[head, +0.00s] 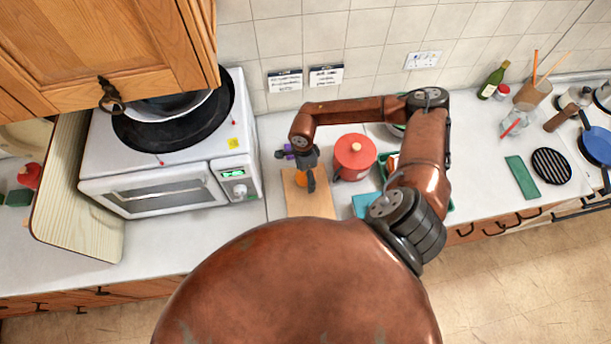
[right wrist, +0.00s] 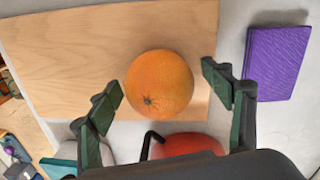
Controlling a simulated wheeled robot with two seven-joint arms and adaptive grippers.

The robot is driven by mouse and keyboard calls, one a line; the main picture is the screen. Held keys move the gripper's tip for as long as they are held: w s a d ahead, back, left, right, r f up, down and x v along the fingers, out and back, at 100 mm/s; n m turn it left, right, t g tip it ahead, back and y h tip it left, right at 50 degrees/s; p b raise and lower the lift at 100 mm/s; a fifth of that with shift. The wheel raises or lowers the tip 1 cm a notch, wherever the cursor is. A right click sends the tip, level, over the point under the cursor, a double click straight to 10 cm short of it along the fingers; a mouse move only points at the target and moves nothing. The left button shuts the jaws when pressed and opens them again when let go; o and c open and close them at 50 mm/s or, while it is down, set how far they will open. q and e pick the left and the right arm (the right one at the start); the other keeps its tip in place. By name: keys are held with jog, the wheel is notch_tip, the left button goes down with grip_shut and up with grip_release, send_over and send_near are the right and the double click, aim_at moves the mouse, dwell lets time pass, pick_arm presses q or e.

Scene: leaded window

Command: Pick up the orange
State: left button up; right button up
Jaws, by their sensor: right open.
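The orange (right wrist: 160,84) lies on a light wooden cutting board (right wrist: 70,50) in the right wrist view. In the head view the orange (head: 301,177) shows partly behind my gripper, on the cutting board (head: 312,206). My right gripper (right wrist: 165,88) is open, with one finger on each side of the orange. A gap shows between the orange and each fingertip, and nothing is held. In the head view my right gripper (head: 308,172) is low over the board. My left gripper is not in either view.
A red pot (head: 355,153) stands right of the board, and a white microwave (head: 170,170) stands left. A purple item (right wrist: 276,62) lies beside the board. A teal item (head: 364,203) lies near the counter's front edge. Free counter lies toward the right, around a green item (head: 524,177).

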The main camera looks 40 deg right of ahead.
jog(key=shift+c, duration=0.7)
jog(key=c, duration=1.3)
jog(key=shift+r, duration=0.15)
